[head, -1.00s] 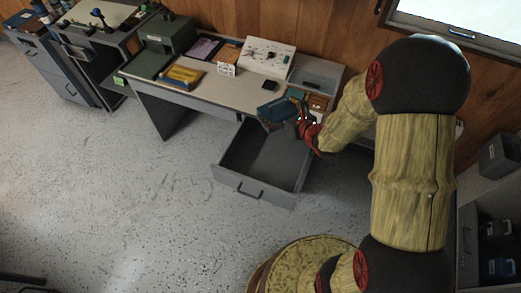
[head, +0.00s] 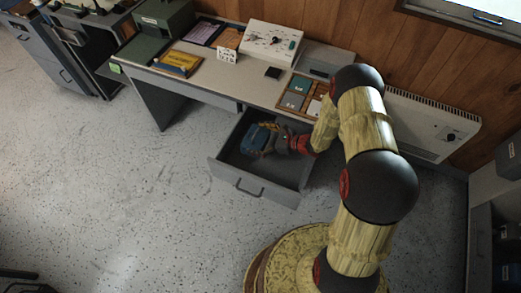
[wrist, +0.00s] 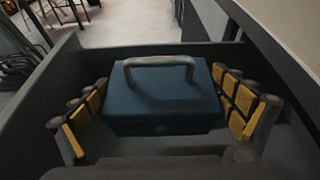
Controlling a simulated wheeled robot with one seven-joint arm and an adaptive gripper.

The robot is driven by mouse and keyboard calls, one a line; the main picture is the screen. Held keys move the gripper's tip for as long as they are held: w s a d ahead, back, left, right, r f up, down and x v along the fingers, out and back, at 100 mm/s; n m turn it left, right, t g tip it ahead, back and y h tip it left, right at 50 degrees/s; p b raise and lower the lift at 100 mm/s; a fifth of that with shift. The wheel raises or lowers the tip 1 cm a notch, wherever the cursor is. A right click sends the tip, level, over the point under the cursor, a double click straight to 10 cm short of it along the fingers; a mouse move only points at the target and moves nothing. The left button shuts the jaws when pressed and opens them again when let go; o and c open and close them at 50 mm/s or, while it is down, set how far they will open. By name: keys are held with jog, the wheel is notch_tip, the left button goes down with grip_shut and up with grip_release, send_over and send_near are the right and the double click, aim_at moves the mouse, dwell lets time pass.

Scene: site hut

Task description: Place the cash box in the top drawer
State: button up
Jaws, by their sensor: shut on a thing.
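The blue cash box (head: 256,137) with a grey top handle is inside the open drawer (head: 250,185) of the desk, towards its back left. In the wrist view the cash box (wrist: 163,103) sits upright and level between the drawer walls (wrist: 38,95). My gripper (head: 267,140) reaches into the drawer from the right. In the wrist view my gripper (wrist: 165,98) has its yellow-padded fingers on either side of the box, shut on it. The box's underside is hidden, so I cannot tell whether it rests on the drawer floor.
The desk top (head: 225,86) above holds a white panel box (head: 270,42), a yellow packet (head: 178,63) and a sorted tray (head: 300,92). A wall heater (head: 430,120) is behind my arm. The floor left of the drawer is clear.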

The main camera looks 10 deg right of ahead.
jog(key=shift+f+b, duration=1.05)
jog(key=shift+f, duration=2.4)
jog(key=shift+f, duration=0.15)
jog(key=o, duration=1.3)
jog(key=shift+c, duration=0.2)
jog(key=shift+o, duration=0.3)
